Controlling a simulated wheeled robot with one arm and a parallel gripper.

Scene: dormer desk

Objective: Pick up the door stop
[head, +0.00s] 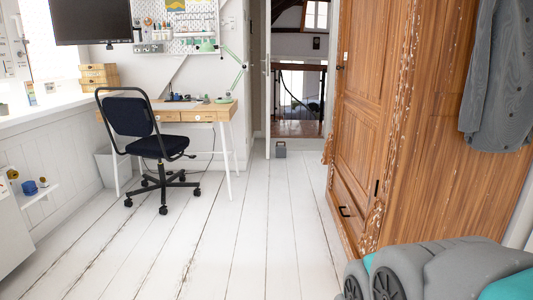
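A small dark grey block (279,152) stands on the white floor at the foot of the open doorway, at the far end of the room. It looks like the door stop, with what seems to be a handle on top, but it is too small to make out in detail. Part of my grey and teal arm shows at the bottom right, far from the block. My gripper is not in view.
A tall wooden wardrobe (370,120) lines the right side, with a grey shirt (502,88) hanging on it. A black office chair (133,117) and a wooden desk (180,113) stand left of centre. The white plank floor (245,230) between is clear up to the doorway.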

